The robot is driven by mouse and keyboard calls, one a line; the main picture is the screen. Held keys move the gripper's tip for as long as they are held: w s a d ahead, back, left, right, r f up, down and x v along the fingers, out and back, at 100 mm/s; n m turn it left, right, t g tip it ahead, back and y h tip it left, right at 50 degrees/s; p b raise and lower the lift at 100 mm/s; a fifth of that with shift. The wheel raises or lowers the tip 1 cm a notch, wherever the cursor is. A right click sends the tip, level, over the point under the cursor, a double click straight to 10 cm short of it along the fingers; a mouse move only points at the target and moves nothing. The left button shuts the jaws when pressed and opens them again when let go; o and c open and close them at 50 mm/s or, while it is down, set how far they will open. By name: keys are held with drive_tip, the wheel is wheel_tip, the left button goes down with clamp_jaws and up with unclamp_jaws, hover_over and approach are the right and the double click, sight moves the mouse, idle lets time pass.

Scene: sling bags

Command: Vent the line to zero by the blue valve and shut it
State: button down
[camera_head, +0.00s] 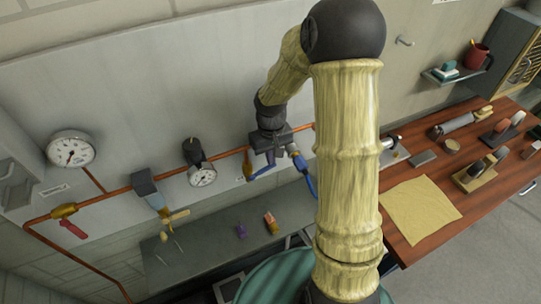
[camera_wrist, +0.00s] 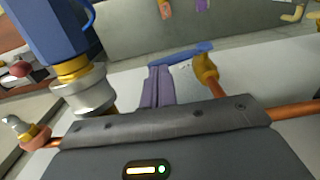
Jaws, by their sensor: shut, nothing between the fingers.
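The blue valve's lever (camera_head: 263,172) sticks out from its brass body (camera_head: 247,162) on the copper pipe. In the wrist view the lever (camera_wrist: 182,52) lies sideways just beyond my fingertips, with the brass body (camera_wrist: 206,70) to their right. My gripper (camera_head: 270,160) is at the pipe, right beside the lever. Its purple fingers (camera_wrist: 158,72) are closed together and empty; I cannot tell whether they touch the lever. A large round gauge (camera_head: 71,149) hangs at the left and a smaller one (camera_head: 202,176) nearer the valve; their readings are too small to tell.
A red-handled valve (camera_head: 73,228) and a grey-blue fitting (camera_head: 147,186) sit on the pipe to the left. A blue cylinder (camera_wrist: 45,30) with a steel collar is close left in the wrist view. A grey shelf (camera_head: 185,250) lies below; a cluttered wooden bench (camera_head: 470,215) stands right.

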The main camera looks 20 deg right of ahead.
sight(266, 167)
drive_tip(key=shift+a, duration=0.15)
drive_tip(key=shift+a+f, duration=0.1)
drive_tip(key=shift+a, duration=0.55)
drive_tip(key=shift+s, duration=0.15)
drive_tip(key=shift+d+r+b, duration=0.1)
drive_tip(key=shift+r+b, duration=0.25)
drive_tip(key=shift+r, duration=0.05)
wheel_tip(266, 167, up, 17)
drive_tip(key=b, duration=0.2)
drive_tip(key=shift+a+f, duration=0.2)
drive_tip(key=shift+b, duration=0.3)
